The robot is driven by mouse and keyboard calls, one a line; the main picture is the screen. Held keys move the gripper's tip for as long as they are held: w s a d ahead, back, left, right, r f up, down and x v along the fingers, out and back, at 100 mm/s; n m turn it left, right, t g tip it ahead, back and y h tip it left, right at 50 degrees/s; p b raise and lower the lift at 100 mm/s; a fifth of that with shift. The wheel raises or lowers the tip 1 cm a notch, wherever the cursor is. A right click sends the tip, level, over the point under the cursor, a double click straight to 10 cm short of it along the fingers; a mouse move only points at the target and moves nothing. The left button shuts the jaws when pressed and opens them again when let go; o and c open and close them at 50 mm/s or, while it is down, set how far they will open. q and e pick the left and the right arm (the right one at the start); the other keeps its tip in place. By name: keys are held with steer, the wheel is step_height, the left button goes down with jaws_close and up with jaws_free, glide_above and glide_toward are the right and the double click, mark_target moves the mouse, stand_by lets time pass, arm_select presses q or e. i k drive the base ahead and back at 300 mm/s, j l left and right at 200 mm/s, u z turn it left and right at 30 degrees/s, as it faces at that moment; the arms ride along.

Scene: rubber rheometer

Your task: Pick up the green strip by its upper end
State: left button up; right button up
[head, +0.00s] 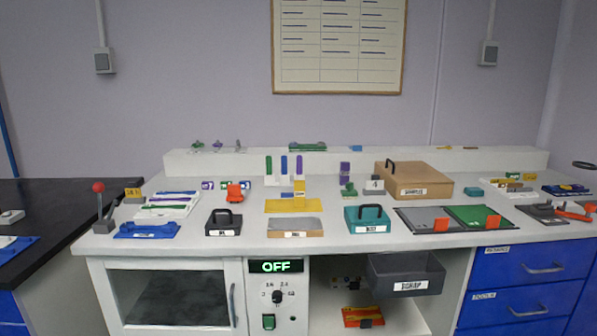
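A narrow green strip (269,165) stands upright near the back of the white bench, left of a blue strip (284,165) and a purple strip (299,165). The three stand side by side, apart from one another, and the green strip's upper end is free. Neither of my grippers shows in the head view.
A yellow stand (299,187) is in front of the strips. An orange object (235,192) stands to their left. A white tray (145,213) with coloured strips lies further left. A brown box (412,180) stands at right. The raised back ledge (225,163) runs behind.

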mark_target(269, 158)
steer(key=i+z, duration=0.3)
steer(key=i, duration=0.55)
